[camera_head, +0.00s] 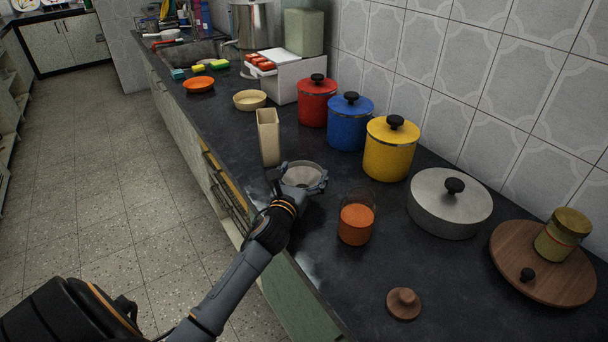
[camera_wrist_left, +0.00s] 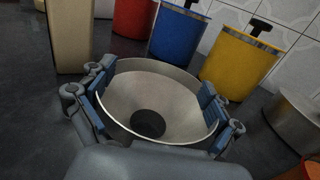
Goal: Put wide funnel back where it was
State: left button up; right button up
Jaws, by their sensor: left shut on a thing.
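The wide funnel (camera_head: 305,174) is a round steel cone with a dark hole at its centre. In the head view it is at the counter's middle, between a tall beige box and a glass jar of orange contents. My left gripper (camera_head: 300,177) is shut on it, with its fingers on opposite sides of the rim. The left wrist view shows the funnel (camera_wrist_left: 158,92) mouth up and slightly tilted between the blue-padded fingers (camera_wrist_left: 160,98). I cannot tell whether its lower end touches the counter. My right gripper is not in view.
The beige box (camera_head: 268,138) stands just behind the funnel. The orange-filled jar (camera_head: 356,222) is to its right, with a wooden lid (camera_head: 404,303) nearer the front. Red (camera_head: 317,102), blue (camera_head: 350,123) and yellow (camera_head: 390,150) canisters line the wall. A steel pot (camera_head: 449,204) stands right of them.

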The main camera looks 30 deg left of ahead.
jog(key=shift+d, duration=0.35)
pick_arm(q)
jog(key=shift+f, duration=0.2)
jog(key=o, duration=0.9)
jog(key=shift+c, duration=0.2)
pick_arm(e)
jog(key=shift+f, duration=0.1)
pick_arm(q)
jog(key=shift+r, duration=0.2)
jog(key=v, duration=1.2)
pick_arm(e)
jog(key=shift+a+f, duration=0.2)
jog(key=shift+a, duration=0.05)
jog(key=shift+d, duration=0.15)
